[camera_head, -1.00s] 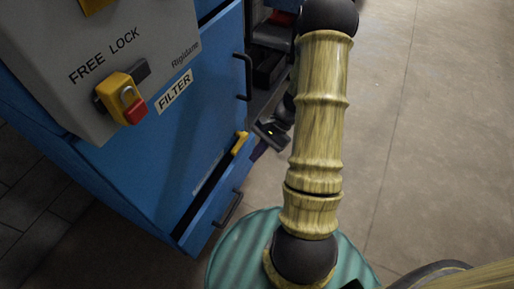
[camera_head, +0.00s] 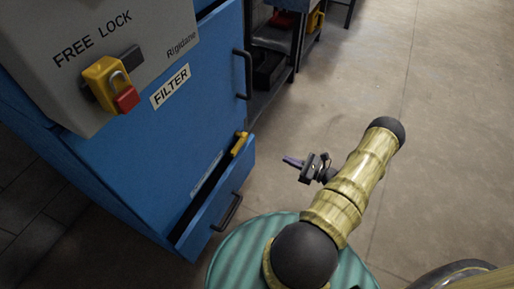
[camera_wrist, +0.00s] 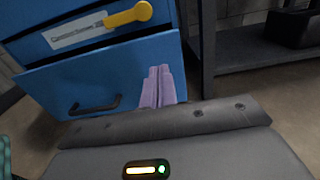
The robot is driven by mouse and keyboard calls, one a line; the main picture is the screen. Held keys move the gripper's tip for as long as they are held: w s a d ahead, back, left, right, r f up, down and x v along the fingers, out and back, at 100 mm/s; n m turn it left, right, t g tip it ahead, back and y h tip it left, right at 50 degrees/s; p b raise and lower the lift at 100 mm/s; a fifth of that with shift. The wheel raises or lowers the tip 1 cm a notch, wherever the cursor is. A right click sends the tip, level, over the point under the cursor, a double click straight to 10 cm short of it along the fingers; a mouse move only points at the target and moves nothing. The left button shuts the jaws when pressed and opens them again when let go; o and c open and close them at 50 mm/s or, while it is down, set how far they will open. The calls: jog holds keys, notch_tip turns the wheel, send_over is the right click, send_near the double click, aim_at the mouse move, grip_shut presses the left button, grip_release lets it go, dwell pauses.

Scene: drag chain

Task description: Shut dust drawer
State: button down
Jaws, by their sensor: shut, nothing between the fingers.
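The dust drawer (camera_head: 217,213) at the bottom of the blue cabinet stands partly open, with a dark gap behind its front. Its black handle (camera_head: 227,212) is on the front face. In the wrist view the drawer front (camera_wrist: 60,80) and its handle (camera_wrist: 95,104) show at the left.
The blue cabinet (camera_head: 150,150) carries a FILTER label, an upper handle (camera_head: 243,75) and a grey box with a yellow and red lock switch (camera_head: 110,85). A dark shelf (camera_head: 275,70) stands behind it. A teal ribbed round thing (camera_head: 240,255) is at the bottom.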

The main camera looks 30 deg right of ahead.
aim_at(250, 144)
jog(key=shift+w+a, duration=0.1)
jog(key=b+x, duration=0.5)
jog(key=x, duration=0.7)
jog(key=shift+w+a+f, duration=0.1)
jog(key=shift+w+a, duration=0.05)
jog(key=shift+w, duration=0.05)
jog(key=shift+w+a, duration=0.35)
jog(key=shift+w, duration=0.15)
